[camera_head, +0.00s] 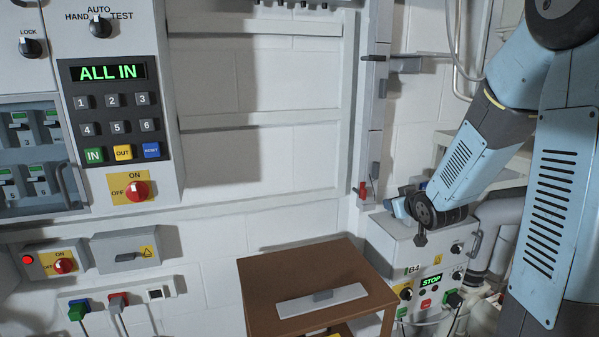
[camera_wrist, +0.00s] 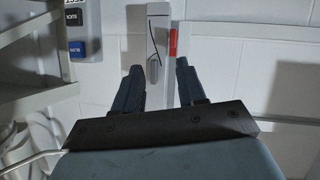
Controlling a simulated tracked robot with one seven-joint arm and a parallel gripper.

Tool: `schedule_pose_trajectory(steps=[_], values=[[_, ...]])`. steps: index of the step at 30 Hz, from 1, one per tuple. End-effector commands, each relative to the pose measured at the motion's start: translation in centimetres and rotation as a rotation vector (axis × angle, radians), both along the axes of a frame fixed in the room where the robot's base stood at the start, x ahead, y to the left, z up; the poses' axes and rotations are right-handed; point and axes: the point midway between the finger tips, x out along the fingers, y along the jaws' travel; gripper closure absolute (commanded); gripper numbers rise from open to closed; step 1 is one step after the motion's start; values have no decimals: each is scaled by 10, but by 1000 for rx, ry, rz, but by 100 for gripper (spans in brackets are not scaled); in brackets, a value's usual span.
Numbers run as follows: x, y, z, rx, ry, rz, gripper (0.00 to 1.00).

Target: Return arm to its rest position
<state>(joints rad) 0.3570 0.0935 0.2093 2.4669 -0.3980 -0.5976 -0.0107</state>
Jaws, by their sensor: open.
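My arm (camera_head: 465,160) comes down from the upper right in the head view, bent at the elbow. Its end hangs in front of the top of a grey control box (camera_head: 380,240) whose display reads STOP. In the wrist view my gripper (camera_wrist: 157,70) is open, its two dark fingers apart and nothing held between them. Beyond the fingers is a wall strip with a grey lever (camera_wrist: 153,70) and a red piece (camera_wrist: 173,42). I cannot tell how far the fingertips are from it. The fingers are hard to make out in the head view.
A brown table (camera_head: 265,285) with a light flat plate (camera_head: 322,301) stands left of the box. A panel (camera_head: 110,110) reading ALL IN hangs on the left wall. A thick pipe (camera_head: 500,215) runs behind my arm. Open space lies before the bare wall (camera_head: 265,85).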

Motion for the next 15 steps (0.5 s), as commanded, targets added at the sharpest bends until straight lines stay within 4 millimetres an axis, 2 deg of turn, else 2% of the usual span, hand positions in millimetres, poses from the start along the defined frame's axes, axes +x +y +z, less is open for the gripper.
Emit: schedule_pose_trajectory(steps=[1,8,15], values=[[-7,0,10,-15,19,-18,60],[-48,-1,41,-51,141,-109,60],[-103,2,69,-45,266,-193,60]])
